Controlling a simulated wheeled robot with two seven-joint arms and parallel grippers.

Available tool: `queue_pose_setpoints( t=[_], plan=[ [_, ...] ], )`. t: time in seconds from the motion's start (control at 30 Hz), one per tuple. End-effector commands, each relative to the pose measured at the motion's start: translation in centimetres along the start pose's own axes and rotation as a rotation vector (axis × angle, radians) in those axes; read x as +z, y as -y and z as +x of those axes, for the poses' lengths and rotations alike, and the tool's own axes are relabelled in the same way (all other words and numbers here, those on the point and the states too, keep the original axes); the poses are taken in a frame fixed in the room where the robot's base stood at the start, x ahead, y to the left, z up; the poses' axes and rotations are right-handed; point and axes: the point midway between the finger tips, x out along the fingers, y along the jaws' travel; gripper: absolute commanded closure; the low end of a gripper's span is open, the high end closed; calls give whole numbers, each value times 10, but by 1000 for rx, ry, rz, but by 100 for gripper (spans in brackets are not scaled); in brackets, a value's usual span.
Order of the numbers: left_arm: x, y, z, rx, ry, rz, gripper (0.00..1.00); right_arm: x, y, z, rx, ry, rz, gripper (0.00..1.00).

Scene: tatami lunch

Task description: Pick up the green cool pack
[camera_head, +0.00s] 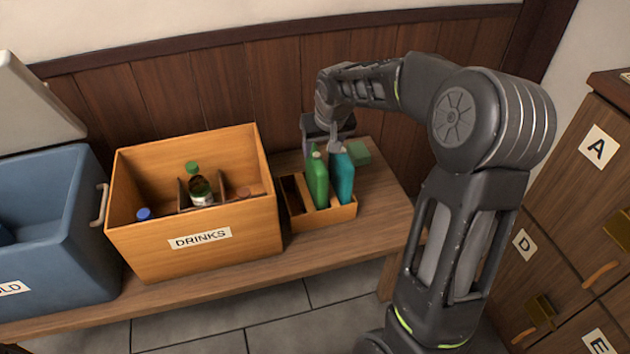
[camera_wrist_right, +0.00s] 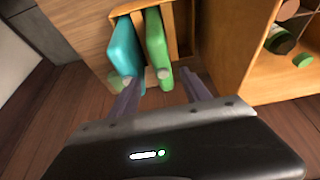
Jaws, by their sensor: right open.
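The green cool pack (camera_head: 318,182) stands upright in a small wooden rack (camera_head: 340,214), beside a teal pack (camera_head: 342,180). Both also show in the wrist view, the green pack (camera_wrist_right: 156,38) and the teal pack (camera_wrist_right: 124,46). My right gripper (camera_head: 327,146) is at the tops of the packs, seen from the head. In the wrist view my right gripper (camera_wrist_right: 160,92) is open, with the green pack's top end in line with the gap between the fingers. The left finger is close to the teal pack's top. I cannot tell whether either finger touches. My left gripper is out of view.
A wooden DRINKS crate (camera_head: 190,262) with bottles stands left of the rack. A blue bin (camera_head: 50,225) is farther left. A green block (camera_head: 358,152) lies behind the rack on the bench (camera_head: 388,205). Lettered drawers (camera_head: 575,215) stand at the right.

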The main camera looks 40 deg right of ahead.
Motion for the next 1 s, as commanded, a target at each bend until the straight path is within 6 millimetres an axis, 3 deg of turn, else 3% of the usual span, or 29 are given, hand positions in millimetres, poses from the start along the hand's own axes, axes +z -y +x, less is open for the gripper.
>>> queue_pose_setpoints(
  t=[0.27,0.67,1.0],
  plan=[
    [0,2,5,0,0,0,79,1,1,25,0,2,-1,45],
    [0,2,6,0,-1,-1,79,0,2,32,-1,1,-1,45],
    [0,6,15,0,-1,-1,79,0,4,76,-1,2,-1,45]
  ],
)
